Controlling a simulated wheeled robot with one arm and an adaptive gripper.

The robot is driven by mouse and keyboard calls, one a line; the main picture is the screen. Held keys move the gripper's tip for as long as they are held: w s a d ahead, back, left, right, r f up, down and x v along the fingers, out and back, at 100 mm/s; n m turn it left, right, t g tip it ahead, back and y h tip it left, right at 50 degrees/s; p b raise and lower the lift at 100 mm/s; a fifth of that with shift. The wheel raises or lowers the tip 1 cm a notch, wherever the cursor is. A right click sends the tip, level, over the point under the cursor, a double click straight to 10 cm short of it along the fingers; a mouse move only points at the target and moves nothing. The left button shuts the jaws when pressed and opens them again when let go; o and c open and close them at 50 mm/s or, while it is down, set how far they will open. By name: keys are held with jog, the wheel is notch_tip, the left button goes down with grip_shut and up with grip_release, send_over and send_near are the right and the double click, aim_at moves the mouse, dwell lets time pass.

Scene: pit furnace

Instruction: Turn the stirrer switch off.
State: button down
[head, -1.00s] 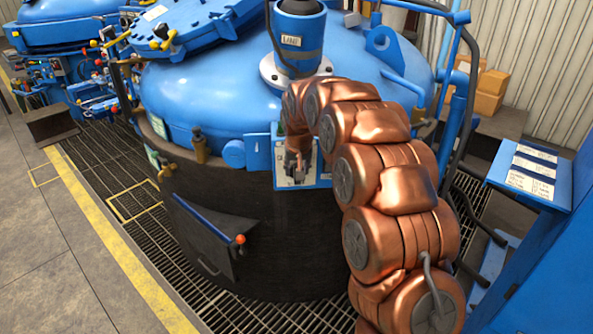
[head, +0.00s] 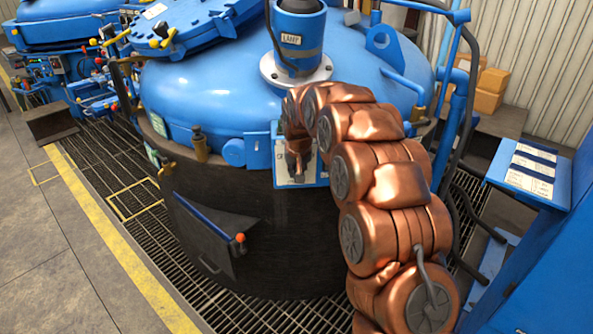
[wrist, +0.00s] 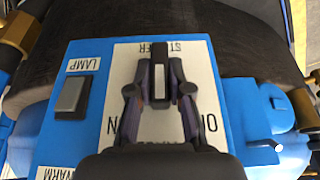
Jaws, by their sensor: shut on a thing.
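The stirrer switch (wrist: 160,82) is a dark lever with a pale strip on a white plate (wrist: 205,65), seen in the wrist view. Lettering that seems to read STIRRER is partly covered above it. My gripper (wrist: 160,75) has its two fingers shut on the lever from both sides. The gripper covers the lower plate, so the lever's exact setting cannot be told. In the head view, my gripper (head: 298,174) is at the small control panel (head: 310,178) on the furnace front, and my wrist hides much of it.
A grey rocker switch (wrist: 73,97) by a LAMP label is left of the plate in the wrist view. The blue furnace lid (head: 210,95) rises behind the panel. A hinged dark flap (head: 215,235) with a red knob juts out lower left. Open floor (head: 60,250) lies left.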

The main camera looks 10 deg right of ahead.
jog(key=shift+h+b, duration=0.3)
jog(key=shift+b, duration=0.05)
jog(key=h+b, duration=0.2)
jog(key=n+h+b, duration=0.1)
jog(key=h+b, duration=0.1)
jog(key=shift+w+a+f, duration=0.1)
jog(key=shift+a+f, duration=0.2)
jog(key=shift+a, duration=0.05)
jog(key=h+b, duration=0.1)
jog(key=h, duration=0.1)
jog(key=n+h+b, duration=0.1)
jog(key=shift+a+g+h, duration=0.2)
jog(key=shift+g+h, duration=0.1)
jog(key=shift+h, duration=0.1)
jog(key=shift+r, duration=0.1)
jog(key=c, duration=1.1)
grip_release()
